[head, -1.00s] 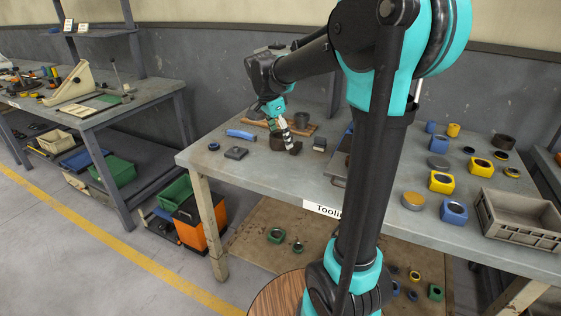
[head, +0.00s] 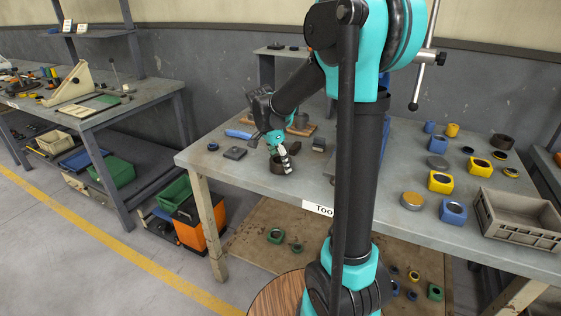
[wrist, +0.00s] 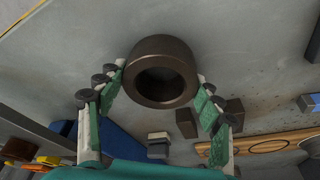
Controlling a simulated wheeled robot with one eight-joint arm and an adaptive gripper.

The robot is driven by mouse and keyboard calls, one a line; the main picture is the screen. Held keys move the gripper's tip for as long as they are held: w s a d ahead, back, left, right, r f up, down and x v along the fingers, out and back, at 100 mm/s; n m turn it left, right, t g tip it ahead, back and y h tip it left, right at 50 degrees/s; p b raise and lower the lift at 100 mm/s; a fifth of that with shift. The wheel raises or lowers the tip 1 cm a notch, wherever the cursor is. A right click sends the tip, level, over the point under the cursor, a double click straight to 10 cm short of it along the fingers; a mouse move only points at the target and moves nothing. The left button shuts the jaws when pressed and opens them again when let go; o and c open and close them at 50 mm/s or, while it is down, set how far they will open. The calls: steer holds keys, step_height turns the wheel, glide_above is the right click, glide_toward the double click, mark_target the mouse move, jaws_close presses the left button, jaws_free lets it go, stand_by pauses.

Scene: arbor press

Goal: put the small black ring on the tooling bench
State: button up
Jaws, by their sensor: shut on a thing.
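A thick, dark brown-black ring (wrist: 150,50) is between my gripper's fingertips in the wrist view, its round opening facing the camera. My gripper (head: 284,164) is shut on this ring, low over the left part of the tooling bench (head: 235,171). In the head view the ring (head: 276,166) is partly hidden by the fingers. I cannot tell whether it touches the bench top. The "Tooling" label (head: 318,208) on the bench's front edge is partly covered by my arm.
A flat dark block (head: 235,153), a blue-handled tool (head: 239,134) and a small dark ring (head: 213,147) lie left of my gripper. A wooden board (head: 302,130) and a small block (head: 318,144) are behind and right. Coloured blocks and a grey crate (head: 519,219) fill the right end.

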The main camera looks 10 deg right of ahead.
mark_target(273, 162)
steer(key=o, duration=1.6)
steer(key=shift+f, duration=0.1)
steer(key=shift+o, duration=0.2)
steer(key=v, duration=1.2)
steer(key=shift+s, duration=0.1)
